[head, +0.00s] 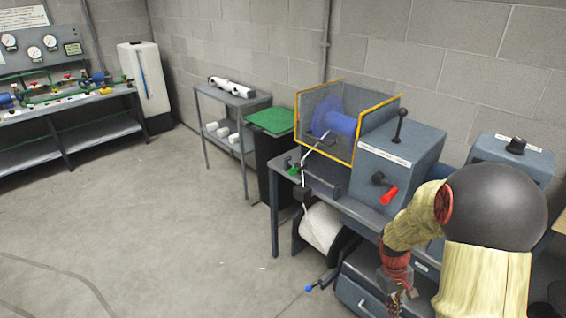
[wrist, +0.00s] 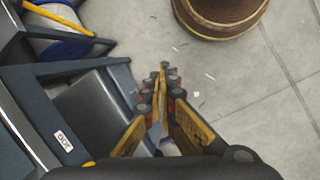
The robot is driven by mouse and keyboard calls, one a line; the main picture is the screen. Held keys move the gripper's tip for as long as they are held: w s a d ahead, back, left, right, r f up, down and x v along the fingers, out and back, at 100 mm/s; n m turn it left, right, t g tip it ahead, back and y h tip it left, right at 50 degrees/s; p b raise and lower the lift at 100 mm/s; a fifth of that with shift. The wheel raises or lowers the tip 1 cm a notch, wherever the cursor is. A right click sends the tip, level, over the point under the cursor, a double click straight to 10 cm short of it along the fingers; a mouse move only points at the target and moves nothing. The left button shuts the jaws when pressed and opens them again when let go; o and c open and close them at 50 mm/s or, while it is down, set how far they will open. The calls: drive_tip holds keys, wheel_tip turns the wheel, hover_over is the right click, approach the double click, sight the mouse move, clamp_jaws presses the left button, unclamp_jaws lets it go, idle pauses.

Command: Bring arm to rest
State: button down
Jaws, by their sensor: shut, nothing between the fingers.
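My arm reaches in from the right edge in the head view, with a dark round joint and pale yellow covering. My gripper (head: 400,296) hangs at its end, low in front of the grey machine bench, small and partly lost against the drawers. In the wrist view my gripper (wrist: 164,76) shows yellow fingers with dark pads. The fingers come together at the tips, with nothing held between them. Below the tips is bare concrete floor.
A brown round container (wrist: 222,14) stands on the floor ahead. Open floor (head: 150,230) lies left.

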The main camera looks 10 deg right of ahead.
drive_tip(key=s+a+r+t, duration=0.2)
drive_tip(key=s+a+r, duration=0.2)
drive_tip(key=r, duration=0.6)
drive_tip(key=s+a+r+m+t+y, duration=0.1)
drive_tip(key=s+a+r+t, duration=0.2)
drive_tip(key=a+r, duration=0.5)
drive_tip(key=s+a+r+t, duration=0.3)
drive_tip(key=s+a+r, duration=0.2)
drive_tip(key=r, duration=0.6)
drive_tip(key=shift+s+a+r+m+y, duration=0.3)
drive_tip(key=shift+a+r+m+y, duration=0.1)
drive_tip(key=shift+a, duration=0.65)
